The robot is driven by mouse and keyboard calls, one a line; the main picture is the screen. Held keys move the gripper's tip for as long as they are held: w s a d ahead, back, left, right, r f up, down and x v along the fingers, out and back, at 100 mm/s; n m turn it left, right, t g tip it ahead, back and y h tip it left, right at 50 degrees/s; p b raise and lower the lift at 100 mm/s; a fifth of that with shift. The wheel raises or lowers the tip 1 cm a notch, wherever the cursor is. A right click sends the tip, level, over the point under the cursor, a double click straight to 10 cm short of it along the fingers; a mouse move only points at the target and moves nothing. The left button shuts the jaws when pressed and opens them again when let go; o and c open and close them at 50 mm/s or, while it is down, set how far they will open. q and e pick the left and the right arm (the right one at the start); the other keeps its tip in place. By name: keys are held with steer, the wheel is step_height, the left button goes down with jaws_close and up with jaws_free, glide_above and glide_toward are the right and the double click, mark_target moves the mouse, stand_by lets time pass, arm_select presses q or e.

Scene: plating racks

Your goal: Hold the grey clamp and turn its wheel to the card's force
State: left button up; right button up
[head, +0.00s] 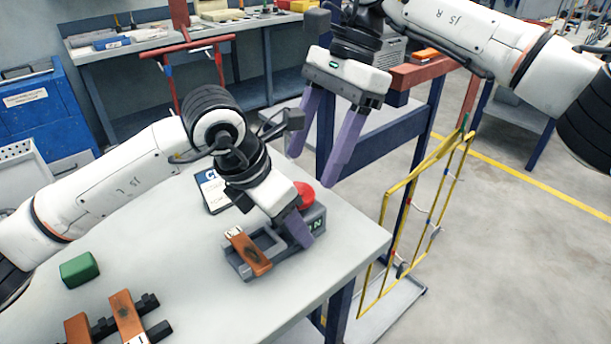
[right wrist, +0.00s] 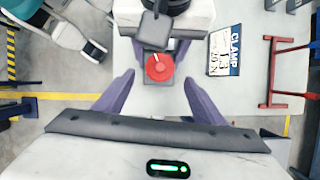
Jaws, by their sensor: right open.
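The grey clamp (head: 268,243) lies on the light table with an orange-brown block (head: 247,251) at its jaw end. Its red wheel (head: 304,195) is at the other end; in the right wrist view the wheel (right wrist: 160,67) has a white mark. A green "N" display shows on the body, its figure covered. My left gripper (head: 298,226) is shut on the clamp body beside the wheel; its far finger is hidden. My right gripper (head: 314,166) is open and empty above the wheel, which sits between its fingers in the wrist view. The card (right wrist: 223,52) reads "CLAMP"; its number is unclear.
A green block (head: 79,269) and more orange-brown pieces (head: 126,316) with dark bars lie at the table's near left. A yellow rack (head: 387,240) stands on the floor beyond the table's right edge. A red frame (head: 178,75) stands behind.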

mark_target(301, 189)
steer(key=shift+x, duration=2.35)
steer(key=shift+c, duration=0.2)
steer(key=c, duration=1)
